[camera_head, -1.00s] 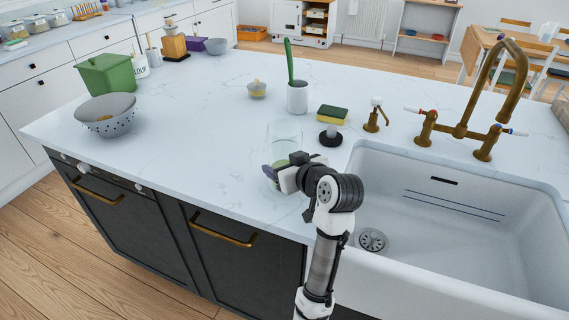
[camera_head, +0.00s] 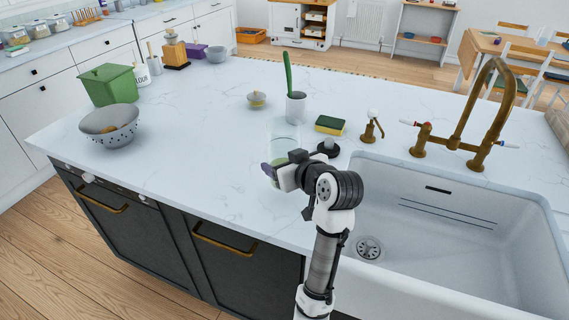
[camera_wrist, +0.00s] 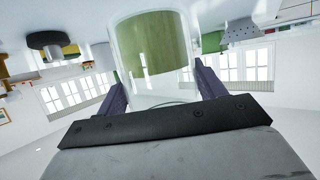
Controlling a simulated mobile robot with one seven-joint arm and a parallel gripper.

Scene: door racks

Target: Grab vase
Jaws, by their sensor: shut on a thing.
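The vase (camera_head: 284,136) is a clear glass cylinder on the near side of the island, left of the sink, with something green low in it. Its lower part is partly hidden behind my gripper (camera_head: 271,174). In the wrist view, which is upside down, the clear vase (camera_wrist: 124,72) with a green band stands between the two purple fingers of my gripper (camera_wrist: 160,88). The fingers are shut on its sides. I cannot tell whether its base touches the counter.
A black round-based item (camera_head: 328,149) and a sponge (camera_head: 330,125) stand close right of the vase. A white cup (camera_head: 296,108) with a green utensil is behind. The sink (camera_head: 450,240) lies right, a colander (camera_head: 110,125) far left. The counter between (camera_head: 190,140) is clear.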

